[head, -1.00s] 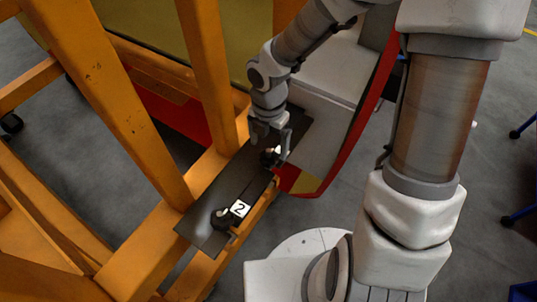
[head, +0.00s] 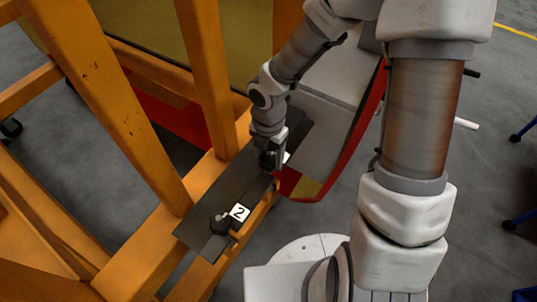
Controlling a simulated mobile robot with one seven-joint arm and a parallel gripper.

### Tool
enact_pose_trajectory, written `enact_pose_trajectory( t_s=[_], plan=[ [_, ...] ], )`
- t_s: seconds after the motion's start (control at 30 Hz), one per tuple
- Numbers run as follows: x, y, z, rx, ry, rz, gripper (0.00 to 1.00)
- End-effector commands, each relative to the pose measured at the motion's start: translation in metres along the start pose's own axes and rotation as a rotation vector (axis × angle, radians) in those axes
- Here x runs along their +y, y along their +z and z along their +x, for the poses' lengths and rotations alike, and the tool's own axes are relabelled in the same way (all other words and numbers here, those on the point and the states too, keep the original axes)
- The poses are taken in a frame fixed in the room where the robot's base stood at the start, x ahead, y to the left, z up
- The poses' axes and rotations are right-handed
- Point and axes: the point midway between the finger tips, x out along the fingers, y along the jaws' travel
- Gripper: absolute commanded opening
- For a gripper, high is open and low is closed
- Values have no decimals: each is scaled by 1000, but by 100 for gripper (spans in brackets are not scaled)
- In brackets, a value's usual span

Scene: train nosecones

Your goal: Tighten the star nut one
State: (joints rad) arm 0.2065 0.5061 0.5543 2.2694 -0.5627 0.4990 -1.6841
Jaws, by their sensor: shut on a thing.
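Star nut one (head: 267,160) is a small dark knob on the far part of a dark metal plate (head: 198,236). My gripper (head: 269,157) points down over it and is shut on it; the fingers hide most of the nut. A white label (head: 287,157) shows partly beside the gripper, its number hidden. A second black star nut (head: 220,224) stands on the near part of the plate, beside a white label marked 2 (head: 239,212).
The plate lies on an orange frame (head: 150,237) with thick slanting posts close to the left of my gripper. A red and grey nosecone panel (head: 326,108) is just to the right. Grey floor is open farther right.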

Motion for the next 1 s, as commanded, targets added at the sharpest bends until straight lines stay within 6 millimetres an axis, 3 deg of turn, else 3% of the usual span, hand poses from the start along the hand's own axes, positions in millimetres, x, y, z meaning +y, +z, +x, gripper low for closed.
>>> enact_pose_trajectory(
  t_s=[0.03, 0.1, 0.13, 0.57, 1.0],
  plan=[
    [0, 0, 0, 0, 0, 0, 22],
    [0, 0, 0, 0, 0, 0, 9],
    [0, 0, 0, 0, 0, 0, 8],
    [0, 0, 0, -1, 0, 113, 8],
    [0, 0, 0, -2, 1, 499, 8]
  ],
)
